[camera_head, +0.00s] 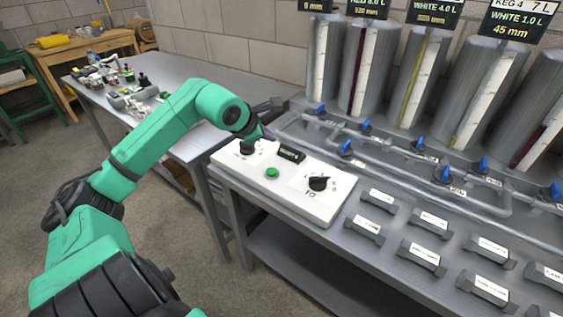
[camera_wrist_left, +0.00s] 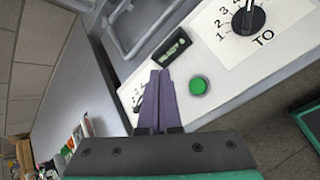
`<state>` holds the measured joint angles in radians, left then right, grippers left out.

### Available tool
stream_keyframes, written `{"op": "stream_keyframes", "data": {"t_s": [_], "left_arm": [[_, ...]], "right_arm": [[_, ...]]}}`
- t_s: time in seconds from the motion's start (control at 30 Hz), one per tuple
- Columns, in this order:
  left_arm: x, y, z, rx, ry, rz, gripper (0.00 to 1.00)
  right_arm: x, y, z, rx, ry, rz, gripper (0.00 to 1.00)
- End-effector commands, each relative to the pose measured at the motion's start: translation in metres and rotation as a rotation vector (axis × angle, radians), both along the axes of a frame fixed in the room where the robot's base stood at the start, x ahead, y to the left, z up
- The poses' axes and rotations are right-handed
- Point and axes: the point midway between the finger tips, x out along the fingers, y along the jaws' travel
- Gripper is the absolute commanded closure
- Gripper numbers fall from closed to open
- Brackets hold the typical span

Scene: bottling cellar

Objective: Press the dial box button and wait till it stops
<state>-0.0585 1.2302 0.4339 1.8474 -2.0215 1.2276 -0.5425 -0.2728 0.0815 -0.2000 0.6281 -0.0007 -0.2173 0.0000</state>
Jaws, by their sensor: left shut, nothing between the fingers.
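The white dial box (camera_head: 328,208) lies on the metal bench. It carries a round green button (camera_head: 271,172), a small dark display (camera_head: 291,153) and a black dial knob (camera_head: 318,183) labelled TO. A second dark knob (camera_head: 246,147) sits at its left end. My left gripper (camera_head: 269,134) is over the box's back left part, largely hidden by its wrist. In the left wrist view its purple fingers (camera_wrist_left: 158,74) are shut and empty, beside the green button (camera_wrist_left: 198,85) and apart from it in the picture. The display (camera_wrist_left: 168,48) has green characters, seemingly READY. My right gripper is out of view.
Grey pipes with blue valves (camera_head: 345,148) run behind the box, below several tall kegs (camera_head: 370,70). Several dark labelled blocks (camera_head: 378,199) stand to its right. A second metal table (camera_head: 185,75) with small parts stands at the left. The floor in front is clear.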

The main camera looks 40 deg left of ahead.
Motion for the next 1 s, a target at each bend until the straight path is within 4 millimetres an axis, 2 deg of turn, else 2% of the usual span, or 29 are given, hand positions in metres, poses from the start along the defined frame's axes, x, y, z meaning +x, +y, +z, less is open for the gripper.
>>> {"op": "stream_keyframes", "data": {"t_s": [0.2, 0.3, 0.47, 0.6, 0.8, 0.9, 1.0], "left_arm": [[0.000, 0.000, 0.000, -0.002, 0.000, 0.000, 1.00], [0.000, 0.000, -0.003, -0.004, 0.000, 0.001, 1.00], [0.000, 0.000, -0.016, -0.006, 0.002, 0.002, 1.00], [0.000, -0.001, -0.036, -0.008, 0.002, 0.001, 1.00], [-0.001, -0.001, -0.067, -0.008, 0.002, 0.001, 1.00], [-0.001, 0.000, -0.084, -0.004, 0.000, 0.001, 1.00], [-0.001, 0.000, -0.090, -0.006, 0.000, 0.001, 1.00]], "right_arm": [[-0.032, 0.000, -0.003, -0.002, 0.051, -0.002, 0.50], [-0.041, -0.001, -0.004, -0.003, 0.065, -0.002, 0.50], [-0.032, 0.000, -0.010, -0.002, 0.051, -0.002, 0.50], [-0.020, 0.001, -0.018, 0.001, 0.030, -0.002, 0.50], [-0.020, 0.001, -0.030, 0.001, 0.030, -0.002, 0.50], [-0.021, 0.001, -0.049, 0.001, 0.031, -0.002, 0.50], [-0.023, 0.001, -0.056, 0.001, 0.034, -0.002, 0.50]]}}
